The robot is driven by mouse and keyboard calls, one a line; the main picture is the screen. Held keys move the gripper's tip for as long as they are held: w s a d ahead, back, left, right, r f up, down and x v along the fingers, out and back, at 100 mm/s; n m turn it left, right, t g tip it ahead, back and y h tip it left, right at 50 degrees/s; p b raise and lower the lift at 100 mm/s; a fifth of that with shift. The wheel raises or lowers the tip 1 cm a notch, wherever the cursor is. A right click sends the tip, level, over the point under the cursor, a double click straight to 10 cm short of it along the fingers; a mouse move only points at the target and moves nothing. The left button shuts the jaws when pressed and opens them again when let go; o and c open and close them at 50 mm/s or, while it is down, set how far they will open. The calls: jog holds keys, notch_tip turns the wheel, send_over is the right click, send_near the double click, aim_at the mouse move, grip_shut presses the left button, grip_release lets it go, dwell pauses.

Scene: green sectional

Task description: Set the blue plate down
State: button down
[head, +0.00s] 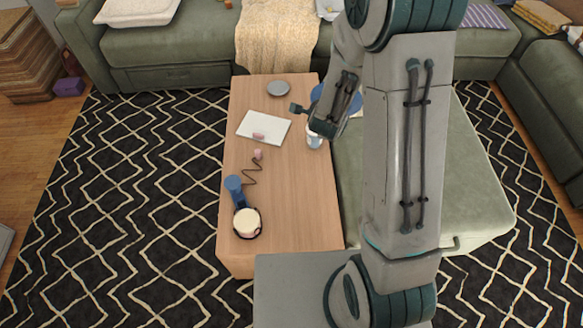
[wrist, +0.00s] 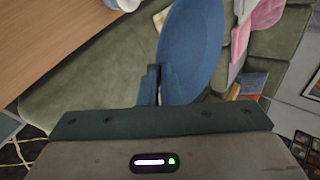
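The blue plate (wrist: 195,45) is tilted on edge in the wrist view, with its rim between the two fingers of my gripper (wrist: 172,72). My gripper is shut on that rim. The arm hides my fingertips in the head view, and the gap below the plate cannot be judged.
The wooden table (head: 290,200) holds a grey plate (head: 278,88), a white flat item (head: 263,127), a white-and-blue cup (head: 314,138), a blue item (head: 233,186) and a round cream item (head: 247,222). Its right front is clear. A green ottoman (head: 470,190) stands to the right.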

jog(key=s+a+f+m+h+b, duration=0.1)
jog(key=a+f+b, duration=0.4)
jog(key=f+b, duration=0.6)
jog(key=s+a+f+m+g+h+b, duration=0.1)
jog(key=a+f+b, duration=0.5)
jog(key=f+b, duration=0.6)
jog(key=s+a+f+m+g+h+b, duration=0.1)
jog(key=a+f+b, duration=0.4)
jog(key=f+b, duration=0.7)
jog(key=shift+a+f+m+h+b, duration=0.15)
jog(key=shift+m+h+b, duration=0.35)
jog(key=shift+m+b, duration=0.95)
jog(key=shift+n, duration=0.25)
jog(key=shift+f+b, duration=0.3)
jog(key=shift+f, duration=0.15)
jog(key=c, duration=1.6)
grip_release()
jog(key=shift+o, duration=0.2)
jog(key=shift+s+f, duration=0.1)
